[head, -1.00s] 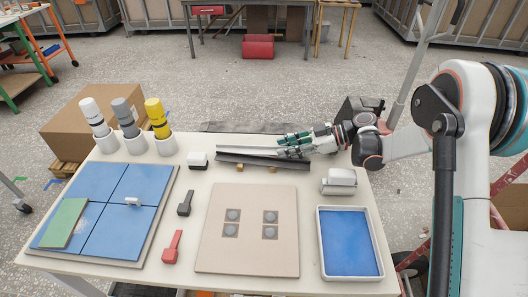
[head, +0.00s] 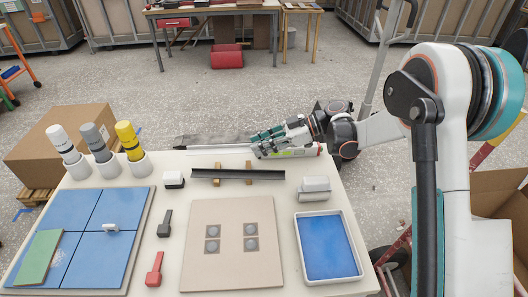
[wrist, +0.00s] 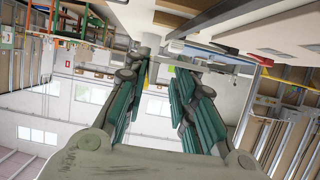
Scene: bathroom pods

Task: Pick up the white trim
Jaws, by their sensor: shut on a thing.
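The white trim (head: 222,151) is a long thin pale strip near the far edge of the table, running left to right. The trim appears slightly above the table, apart from the dark trim; the exact height is hard to tell. The fingers cover part of it. In the wrist view my fingers (wrist: 163,75) point upward in the picture, and a pale strip (wrist: 212,56) crosses near their tips.
A dark trim (head: 238,174) rests on two small wooden blocks just in front. Three bottles in white cups, including a yellow one (head: 129,142), stand at the far left.

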